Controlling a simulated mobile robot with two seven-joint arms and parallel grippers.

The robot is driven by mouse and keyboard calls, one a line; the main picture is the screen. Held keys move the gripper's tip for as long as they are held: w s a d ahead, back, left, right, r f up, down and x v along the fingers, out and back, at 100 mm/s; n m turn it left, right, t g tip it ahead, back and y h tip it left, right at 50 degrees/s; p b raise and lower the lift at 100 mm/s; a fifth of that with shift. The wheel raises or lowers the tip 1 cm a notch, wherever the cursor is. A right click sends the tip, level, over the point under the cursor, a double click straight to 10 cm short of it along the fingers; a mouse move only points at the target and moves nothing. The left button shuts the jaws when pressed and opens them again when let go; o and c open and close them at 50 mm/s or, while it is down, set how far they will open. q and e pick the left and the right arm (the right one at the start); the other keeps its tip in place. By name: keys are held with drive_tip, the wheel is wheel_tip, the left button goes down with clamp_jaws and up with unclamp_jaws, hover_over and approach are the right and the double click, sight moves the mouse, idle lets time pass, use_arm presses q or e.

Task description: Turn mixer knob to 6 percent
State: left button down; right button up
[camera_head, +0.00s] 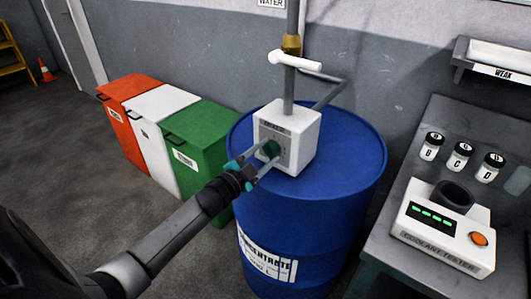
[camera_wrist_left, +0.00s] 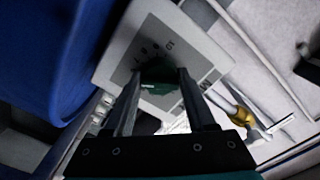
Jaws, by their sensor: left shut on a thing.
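The mixer is a white box (camera_head: 304,127) on top of a blue drum (camera_head: 345,180). A dark green knob (camera_head: 271,148) is on its front face. My left gripper (camera_head: 262,157) reaches in from the left and is shut on the knob. In the left wrist view the green knob (camera_wrist_left: 160,78) sits between the two fingers of my left gripper (camera_wrist_left: 158,85), against the white face with small dark scale marks. The marks are too small and blurred to read, so the knob's setting cannot be told. My right gripper is not in view.
Orange, white and green bins (camera_head: 198,142) stand left of the drum. A pipe with a white handle (camera_head: 295,62) rises from the mixer. At right, a bench holds a coolant tester (camera_head: 440,238) and small bottles (camera_head: 460,156) labelled B, C and D.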

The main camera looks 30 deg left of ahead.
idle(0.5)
use_arm(q)
drive_tip(key=shift+c, duration=1.2)
unclamp_jaws()
drive_tip(key=s+a+p, duration=0.1)
drive_tip(key=s+p, duration=0.1)
drive_tip(key=s, duration=1.3)
